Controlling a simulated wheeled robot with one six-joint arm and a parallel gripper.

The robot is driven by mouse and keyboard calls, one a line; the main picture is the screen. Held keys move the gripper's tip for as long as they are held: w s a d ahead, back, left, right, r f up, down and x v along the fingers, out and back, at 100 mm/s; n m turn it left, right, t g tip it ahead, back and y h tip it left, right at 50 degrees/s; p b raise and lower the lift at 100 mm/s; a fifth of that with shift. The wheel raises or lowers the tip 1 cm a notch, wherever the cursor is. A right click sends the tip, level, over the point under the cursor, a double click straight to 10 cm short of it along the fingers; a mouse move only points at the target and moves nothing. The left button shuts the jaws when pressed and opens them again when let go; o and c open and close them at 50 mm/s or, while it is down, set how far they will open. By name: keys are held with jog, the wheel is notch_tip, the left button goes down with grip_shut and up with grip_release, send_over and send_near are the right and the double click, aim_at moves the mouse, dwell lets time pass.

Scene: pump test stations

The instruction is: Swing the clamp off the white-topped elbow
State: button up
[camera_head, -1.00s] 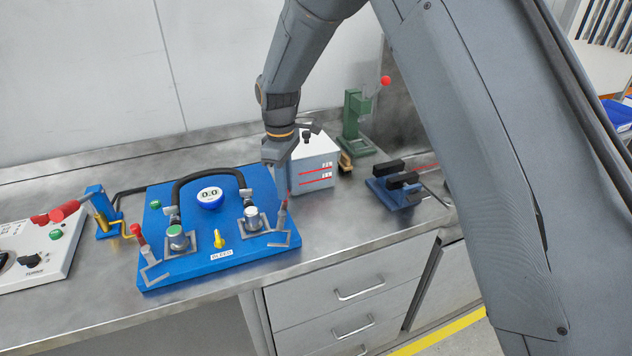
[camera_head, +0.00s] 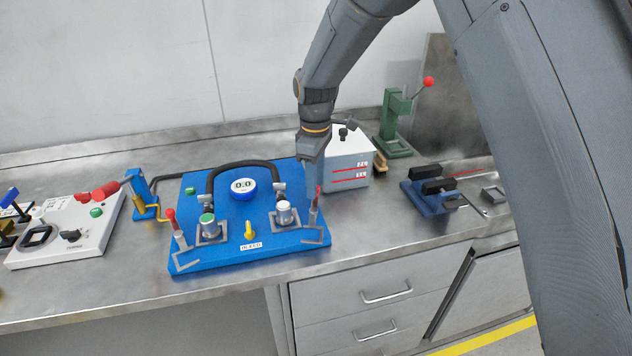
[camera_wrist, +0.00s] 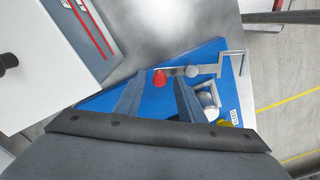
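The white-topped elbow (camera_head: 284,214) stands at the right front of the blue board (camera_head: 215,262), with a hose at its back. It also shows in the wrist view (camera_wrist: 207,99). The grey clamp (camera_head: 316,237) is just right of it. The clamp's fork (camera_wrist: 233,62) reaches away from the elbow and looks clear of its white top. The clamp's red-tipped handle (camera_head: 318,192) stands upright. My gripper (camera_head: 312,186) points down at this handle. In the wrist view my gripper (camera_wrist: 157,90) is open, with the red tip (camera_wrist: 159,78) between and just beyond its fingertips. Contact cannot be told.
A green-topped elbow (camera_head: 208,227) with its own red-tipped clamp (camera_head: 180,232) is at the board's left. A yellow lever (camera_head: 249,230) and a round gauge (camera_head: 243,187) lie between. A white box (camera_head: 347,165) stands close behind my gripper.

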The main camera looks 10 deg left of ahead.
jog(key=shift+r+b, duration=1.15)
jog(key=shift+r, duration=2.75)
jog(key=shift+d, duration=0.15)
jog(key=s+d+f+m, duration=0.1)
jog(key=s+d+m, duration=0.3)
jog(key=d, duration=0.6)
jog(key=s+d+f+m, duration=0.1)
jog(key=s+d+m, duration=0.25)
jog(key=d, duration=0.55)
jog(key=s+d+f+m+t, duration=0.1)
jog(key=s+d+f+m, duration=0.3)
jog(key=s+d+m, duration=0.4)
jog(key=s+d, duration=0.4)
jog(key=s, duration=0.2)
jog(key=shift+d+m, duration=0.3)
jog(key=shift+m, duration=0.05)
